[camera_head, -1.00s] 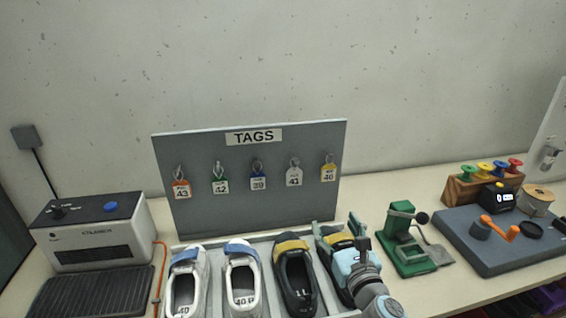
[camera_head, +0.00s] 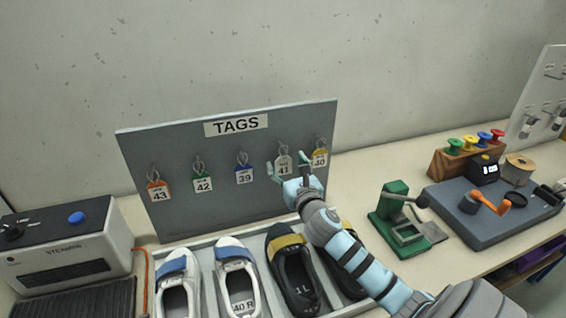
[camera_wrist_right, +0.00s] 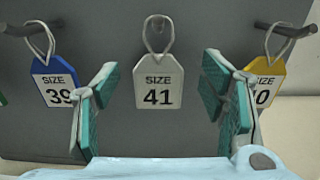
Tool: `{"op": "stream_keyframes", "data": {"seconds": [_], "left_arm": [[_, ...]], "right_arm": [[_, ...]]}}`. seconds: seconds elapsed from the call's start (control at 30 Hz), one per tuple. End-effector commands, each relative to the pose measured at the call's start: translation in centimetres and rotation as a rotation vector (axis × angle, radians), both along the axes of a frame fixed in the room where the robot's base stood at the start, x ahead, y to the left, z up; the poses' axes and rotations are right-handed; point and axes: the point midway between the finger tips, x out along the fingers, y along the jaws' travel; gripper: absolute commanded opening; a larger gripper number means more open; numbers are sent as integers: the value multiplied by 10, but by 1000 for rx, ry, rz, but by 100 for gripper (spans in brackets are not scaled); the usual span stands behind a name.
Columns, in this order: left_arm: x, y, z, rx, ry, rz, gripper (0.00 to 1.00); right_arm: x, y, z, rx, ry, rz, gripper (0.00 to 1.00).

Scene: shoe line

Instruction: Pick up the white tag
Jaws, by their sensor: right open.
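The white tag (camera_head: 283,163) marked 41 hangs by a loop from a hook on the grey tag board (camera_head: 200,220). In the right wrist view the white tag (camera_wrist_right: 158,82) is centred between the two fingers, a little beyond them. My right gripper (camera_head: 288,170) is open in front of it, and its fingers partly overlap the tag in the head view. The right gripper also shows in the right wrist view (camera_wrist_right: 158,105), empty, with its teal pads apart. My left gripper is not in view.
The blue tag (camera_wrist_right: 58,82) marked 39 and the yellow tag (camera_wrist_right: 262,84) hang close on either side. Orange (camera_head: 159,190) and green (camera_head: 203,182) tags hang further left. Shoes sit in a tray below. A green press (camera_head: 405,215) stands to the right.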

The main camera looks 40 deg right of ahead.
Motion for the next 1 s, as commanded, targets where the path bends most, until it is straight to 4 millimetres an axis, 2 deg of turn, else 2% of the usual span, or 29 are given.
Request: {"op": "stream_keyframes", "data": {"seconds": [0.03,0.13,0.37,0.6,1.0], "left_arm": [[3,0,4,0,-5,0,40],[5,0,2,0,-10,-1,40],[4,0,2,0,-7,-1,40],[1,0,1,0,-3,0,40],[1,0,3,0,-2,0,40]], "right_arm": [[10,-1,6,4,-4,0,65],[24,-6,3,2,-1,0,65],[28,-7,2,0,1,3,65],[28,-7,2,0,1,3,27],[27,-7,3,0,1,3,25]]}}
